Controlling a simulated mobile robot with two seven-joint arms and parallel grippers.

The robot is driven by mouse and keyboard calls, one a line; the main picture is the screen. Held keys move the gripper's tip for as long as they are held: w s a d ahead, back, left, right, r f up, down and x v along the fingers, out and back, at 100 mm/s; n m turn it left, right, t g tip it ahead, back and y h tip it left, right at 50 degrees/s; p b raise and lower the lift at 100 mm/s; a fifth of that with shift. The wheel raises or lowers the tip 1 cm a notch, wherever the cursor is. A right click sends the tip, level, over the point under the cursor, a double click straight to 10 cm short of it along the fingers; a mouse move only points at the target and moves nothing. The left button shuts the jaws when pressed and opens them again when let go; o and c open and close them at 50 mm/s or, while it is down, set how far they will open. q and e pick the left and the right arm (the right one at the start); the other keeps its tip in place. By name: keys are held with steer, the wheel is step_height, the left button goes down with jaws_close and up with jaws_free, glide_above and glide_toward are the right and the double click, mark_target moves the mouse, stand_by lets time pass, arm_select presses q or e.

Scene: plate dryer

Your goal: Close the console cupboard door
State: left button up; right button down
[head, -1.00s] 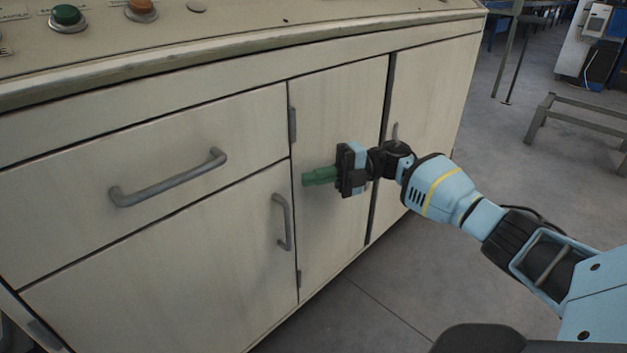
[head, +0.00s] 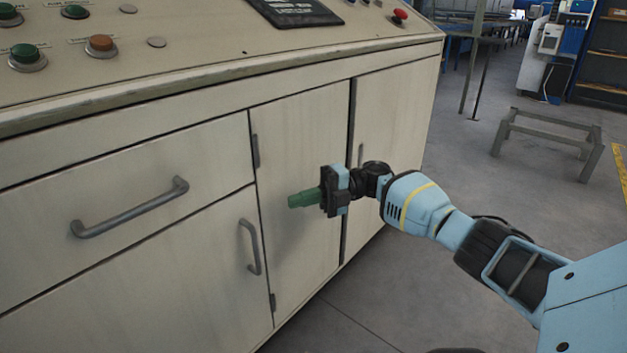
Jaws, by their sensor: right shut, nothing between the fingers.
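The narrow cupboard door (head: 300,130) is in the middle of the console front, with hinges along its left edge. It looks almost flush with the front, with a thin dark gap along its right edge. My right gripper (head: 304,198) is in front of this door, its green fingers together and empty, pointing left. Whether the fingers touch the door I cannot tell. The gripper and wrist hide part of the door's middle and right edge. My left gripper is not in view.
The console (head: 200,95) has buttons on its sloped top. A drawer handle (head: 130,208) and a lower door handle (head: 250,247) stick out at left. Another door panel (head: 395,120) is at right. A metal frame stand (head: 548,130) stands farther right, with open floor between.

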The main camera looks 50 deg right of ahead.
steer(key=w+d+b, duration=0.2)
steer(key=d+b, duration=0.1)
steer(key=d, duration=0.3)
stand_by(0.3)
steer(key=shift+r, duration=0.1)
